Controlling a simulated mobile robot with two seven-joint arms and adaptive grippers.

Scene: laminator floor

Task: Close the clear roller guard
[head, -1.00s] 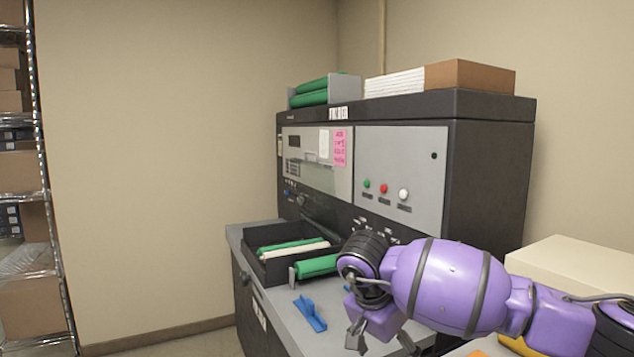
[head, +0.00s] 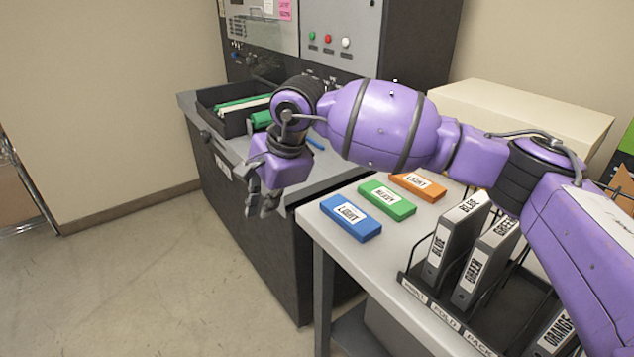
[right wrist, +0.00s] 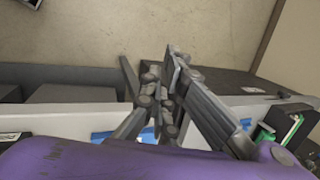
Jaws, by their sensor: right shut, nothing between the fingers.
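The dark laminator (head: 400,55) stands at the back, its top cut off by the head view's upper edge. A pale see-through panel on its left front, which may be the clear roller guard (head: 268,32), shows only in its lower part. I cannot tell whether it is open or shut. My right gripper (head: 262,206) is shut and empty, hanging in front of the laminator's grey counter, low and apart from the panel. It also shows in the right wrist view (right wrist: 160,108). My left gripper is not in view.
A black tray (head: 222,118) with green and white rollers sits on the counter (head: 335,175). A side table (head: 345,245) holds blue, green and orange labelled blocks and a rack of binders (head: 455,235). A cream box (head: 520,115) stands behind. The floor at left is clear.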

